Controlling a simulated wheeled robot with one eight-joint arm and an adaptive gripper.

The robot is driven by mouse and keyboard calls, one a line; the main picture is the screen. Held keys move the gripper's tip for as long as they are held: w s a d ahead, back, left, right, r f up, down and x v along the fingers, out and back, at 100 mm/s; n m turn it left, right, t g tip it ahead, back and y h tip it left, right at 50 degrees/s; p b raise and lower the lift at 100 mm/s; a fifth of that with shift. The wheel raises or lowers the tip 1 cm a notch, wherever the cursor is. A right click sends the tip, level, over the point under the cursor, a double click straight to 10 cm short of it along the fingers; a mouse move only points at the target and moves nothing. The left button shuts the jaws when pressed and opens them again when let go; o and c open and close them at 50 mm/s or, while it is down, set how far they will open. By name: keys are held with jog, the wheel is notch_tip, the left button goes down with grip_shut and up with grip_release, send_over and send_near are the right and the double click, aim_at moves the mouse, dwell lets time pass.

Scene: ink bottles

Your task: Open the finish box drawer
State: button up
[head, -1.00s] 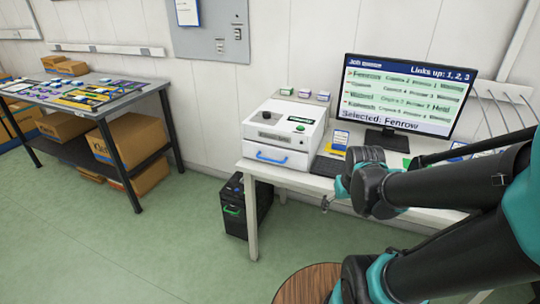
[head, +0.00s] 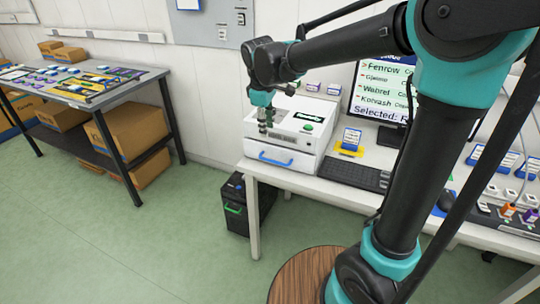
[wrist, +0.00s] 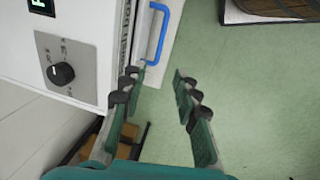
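The finish box (head: 305,128) appears to be the white machine on the desk. Its drawer (head: 290,160) is at the lower front, with a blue bar handle (head: 275,159), and looks shut. My gripper (head: 265,128) is in front of and above the drawer, by the box's front left. In the wrist view my gripper (wrist: 156,76) is open and empty, its two fingers apart. The blue handle (wrist: 157,38) lies just beyond the fingertips, not between them.
A screen (head: 383,95) and a keyboard (head: 352,174) are right of the box. A black bin-like case (head: 240,203) stands under the desk. A round wooden stool top (head: 296,277) is in front. Green floor lies free to the left.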

send_near(270, 155)
jog(key=s+f, duration=0.1)
jog(key=f, duration=0.1)
jog(key=s+f, duration=0.1)
jog(key=f, duration=0.1)
jog(key=s+d+f, duration=0.1)
jog(key=f, duration=0.1)
jog(key=shift+f, duration=0.2)
jog(key=shift+c, duration=0.6)
grip_shut()
